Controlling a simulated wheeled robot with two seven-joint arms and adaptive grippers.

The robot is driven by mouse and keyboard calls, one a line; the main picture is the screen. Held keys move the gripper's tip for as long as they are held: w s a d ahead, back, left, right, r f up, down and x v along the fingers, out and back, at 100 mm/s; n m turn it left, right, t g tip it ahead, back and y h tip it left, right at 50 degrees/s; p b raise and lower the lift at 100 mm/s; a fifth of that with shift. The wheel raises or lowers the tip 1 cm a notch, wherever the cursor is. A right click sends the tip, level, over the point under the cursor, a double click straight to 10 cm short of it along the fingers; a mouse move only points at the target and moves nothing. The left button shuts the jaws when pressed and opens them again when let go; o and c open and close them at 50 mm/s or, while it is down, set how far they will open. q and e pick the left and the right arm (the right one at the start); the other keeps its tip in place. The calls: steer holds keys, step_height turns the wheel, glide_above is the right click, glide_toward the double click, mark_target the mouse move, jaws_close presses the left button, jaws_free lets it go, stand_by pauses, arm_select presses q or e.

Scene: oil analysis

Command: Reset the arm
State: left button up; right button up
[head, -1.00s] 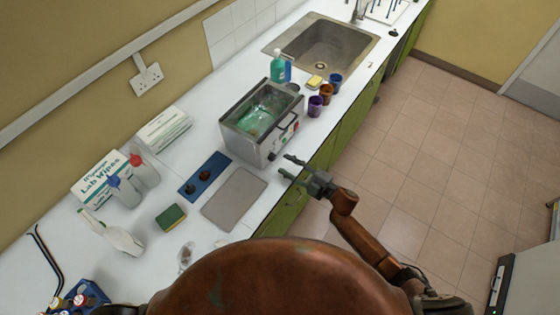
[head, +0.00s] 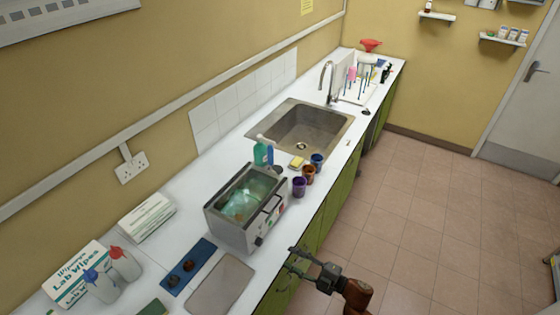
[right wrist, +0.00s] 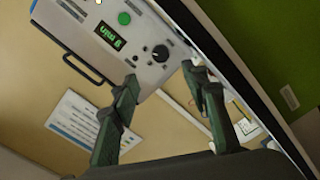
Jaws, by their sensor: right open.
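My right gripper (head: 297,262) is open and empty. In the head view it hangs in front of the counter's front edge, below and to the right of the metal bath (head: 243,208). In the right wrist view the two green fingers (right wrist: 160,95) are apart, with nothing between them. The front panel of the bath (right wrist: 125,45), with a green display and a black knob, shows beyond the fingers. The gripper looks apart from the bath. My left gripper is in neither view now.
The counter (head: 180,220) runs along the wall to a sink (head: 305,130). Several coloured cups (head: 308,174) stand beside the bath near the front edge. A grey mat (head: 220,285), a blue mat (head: 188,266) and bottles (head: 124,264) are at the lower left. The floor (head: 420,220) right of the counter is clear.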

steer(key=shift+f, duration=0.1)
steer(key=d+f+m+t+h+b, duration=0.1)
steer(key=d+f+m+h, duration=0.25)
steer(key=d+f, duration=0.4)
steer(key=d+f+m+t+h, duration=0.1)
steer(key=d+f+m+h, duration=0.25)
steer(key=f, duration=0.65)
steer(key=s+d+f+m+g+h, duration=0.1)
steer(key=s+d+f+m+h, duration=0.3)
steer(key=f, duration=0.5)
steer(key=s+d+f+m+g+h, duration=0.1)
steer(key=s+d+f+m+g, duration=0.15)
steer(key=s+d+f, duration=0.6)
steer(key=s+d+f+m+g+h+b, duration=0.2)
steer(key=s+f+m+g, duration=0.25)
steer(key=s+f, duration=1.15)
steer(key=s+f+m+g, duration=0.1)
steer(key=s+f, duration=0.1)
steer(key=s, duration=0.9)
steer(key=s+a+f+m+g, duration=0.1)
steer(key=s+f+m+g, duration=0.1)
steer(key=s, duration=0.9)
steer(key=shift+s+a+f+g+h, duration=0.3)
steer(key=shift+f+h, duration=0.1)
steer(key=shift+f, duration=0.1)
steer(key=shift+w, duration=0.1)
steer(key=shift+c, duration=0.3)
